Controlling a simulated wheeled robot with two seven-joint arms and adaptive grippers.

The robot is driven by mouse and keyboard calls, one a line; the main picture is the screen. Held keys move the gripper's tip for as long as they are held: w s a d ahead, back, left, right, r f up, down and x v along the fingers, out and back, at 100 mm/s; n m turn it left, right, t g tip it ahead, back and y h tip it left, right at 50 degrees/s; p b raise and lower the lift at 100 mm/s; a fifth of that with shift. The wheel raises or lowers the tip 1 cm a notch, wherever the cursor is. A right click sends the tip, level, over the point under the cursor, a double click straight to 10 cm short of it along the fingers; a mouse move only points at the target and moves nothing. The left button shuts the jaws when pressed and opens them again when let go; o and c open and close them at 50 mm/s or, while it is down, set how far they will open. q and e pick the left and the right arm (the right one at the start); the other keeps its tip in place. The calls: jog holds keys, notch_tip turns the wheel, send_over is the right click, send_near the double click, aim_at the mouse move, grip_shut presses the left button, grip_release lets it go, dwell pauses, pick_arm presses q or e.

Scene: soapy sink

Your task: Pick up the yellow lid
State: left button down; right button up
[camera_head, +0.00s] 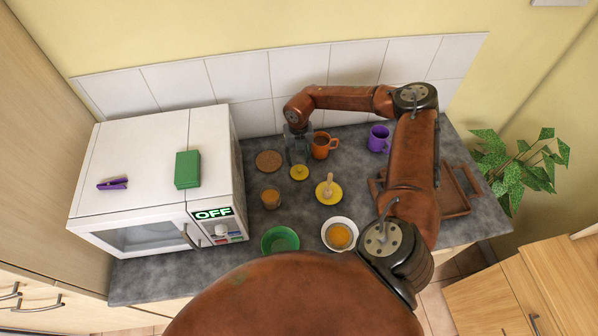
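The yellow lid (299,173) is a small round disc with a darker spot at its centre. It appears to lie on the grey counter, left of a larger yellow dish. My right gripper (297,160) points down just behind the lid, with its fingertips close to the lid's far edge. Its fingers look spread apart, with nothing seen between them. Whether a fingertip touches the lid is too small to tell. My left gripper is not in view.
An orange mug (322,146) stands close right of the gripper. A cork coaster (269,160), a small jar (270,198), a yellow dish (335,196), a green bowl (280,240) and a white bowl (340,222) surround the lid. A microwave (160,215) stands left.

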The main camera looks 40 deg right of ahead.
aim_at(300, 169)
jog(key=f, duration=0.2)
jog(key=f+p, duration=0.1)
jog(key=shift+s+a+f, duration=0.15)
jog(key=shift+s+f, duration=0.2)
jog(key=shift+s, duration=0.05)
jog(key=shift+f, duration=0.6)
jog(key=shift+c, duration=0.5)
grip_shut()
